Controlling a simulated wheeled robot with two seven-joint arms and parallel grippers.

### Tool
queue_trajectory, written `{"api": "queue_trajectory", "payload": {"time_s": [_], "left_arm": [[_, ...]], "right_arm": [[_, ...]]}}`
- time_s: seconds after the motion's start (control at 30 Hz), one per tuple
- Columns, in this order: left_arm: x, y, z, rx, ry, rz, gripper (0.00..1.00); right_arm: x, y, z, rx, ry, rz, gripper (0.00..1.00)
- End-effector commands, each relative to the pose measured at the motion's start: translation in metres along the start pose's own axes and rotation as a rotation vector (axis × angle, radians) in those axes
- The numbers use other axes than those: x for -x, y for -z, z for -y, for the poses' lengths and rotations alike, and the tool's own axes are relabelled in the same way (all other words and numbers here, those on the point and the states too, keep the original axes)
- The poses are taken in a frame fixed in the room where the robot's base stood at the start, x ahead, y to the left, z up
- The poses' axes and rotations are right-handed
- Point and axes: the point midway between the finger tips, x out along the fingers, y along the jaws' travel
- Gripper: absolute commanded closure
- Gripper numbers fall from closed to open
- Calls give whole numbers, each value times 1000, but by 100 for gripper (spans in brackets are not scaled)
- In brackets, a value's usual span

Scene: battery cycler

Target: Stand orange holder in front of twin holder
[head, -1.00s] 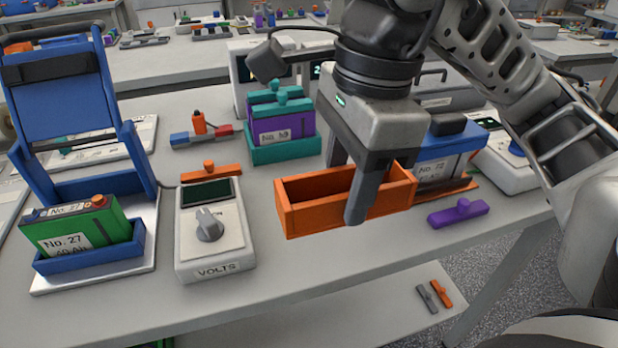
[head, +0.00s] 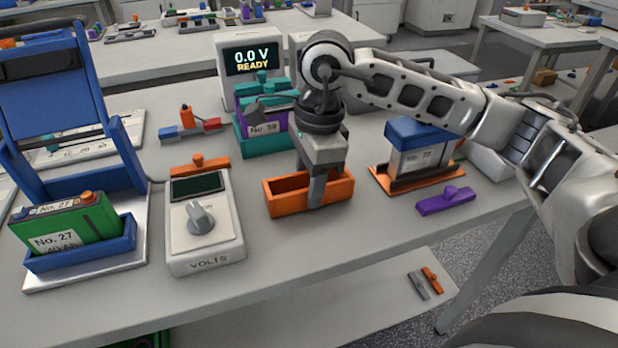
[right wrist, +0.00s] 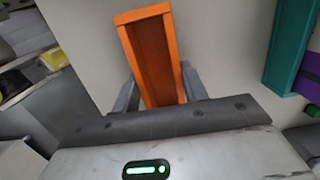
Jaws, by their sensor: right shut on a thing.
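The orange holder (head: 283,205) is an open, empty box, upright at the middle of the bench. My right gripper (head: 311,187) is shut on it, one finger outside the near long wall. The right wrist view shows the orange holder (right wrist: 150,60) between both fingers (right wrist: 158,78). I cannot tell whether its underside touches the bench. A teal holder (head: 265,148) of similar box form stands just behind it, carrying the purple No. 59 battery (head: 263,128). The teal holder also shows at the right of the right wrist view (right wrist: 288,45). My left gripper is not in view.
A VOLTS meter (head: 205,240) stands left of the orange holder. A blue-lidded battery (head: 420,150) on an orange base (head: 390,183) and a purple bar (head: 446,201) lie to the right. A display reading 0.0 V (head: 251,58) stands behind. Bench in front is clear.

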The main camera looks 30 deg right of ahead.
Motion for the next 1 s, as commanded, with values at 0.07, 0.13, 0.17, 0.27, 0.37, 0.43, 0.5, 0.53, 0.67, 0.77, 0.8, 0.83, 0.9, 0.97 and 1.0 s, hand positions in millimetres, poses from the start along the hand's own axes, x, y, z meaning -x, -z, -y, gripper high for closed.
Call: {"api": "queue_trajectory", "payload": {"time_s": [0.07,0.13,0.17,0.27,0.37,0.43,0.5,0.53,0.67,0.77,0.8,0.83,0.9,0.97,1.0], "left_arm": [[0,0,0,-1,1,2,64],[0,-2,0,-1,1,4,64],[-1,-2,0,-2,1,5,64],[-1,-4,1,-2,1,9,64],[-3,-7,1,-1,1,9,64],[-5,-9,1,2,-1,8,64],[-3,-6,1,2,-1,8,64],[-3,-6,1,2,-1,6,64],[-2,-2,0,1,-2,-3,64],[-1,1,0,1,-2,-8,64],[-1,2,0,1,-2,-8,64],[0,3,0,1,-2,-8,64],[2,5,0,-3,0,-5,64],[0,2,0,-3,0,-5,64],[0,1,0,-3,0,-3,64]], "right_arm": [[-3,0,0,0,1,1,82],[-3,0,0,0,2,1,82],[-3,0,0,0,2,1,82],[-3,0,0,-1,2,1,82],[-6,1,0,-1,2,1,82],[-9,1,0,-1,2,1,82],[-7,1,0,-1,1,1,37],[-7,1,0,-1,1,1,35],[-7,1,0,-1,1,1,35],[-6,1,0,-1,1,1,35],[-5,1,0,-1,1,1,35],[-4,1,0,-1,1,1,35],[1,0,0,-1,2,1,35],[7,0,1,-1,4,2,35],[13,0,1,-1,4,3,35]]}}
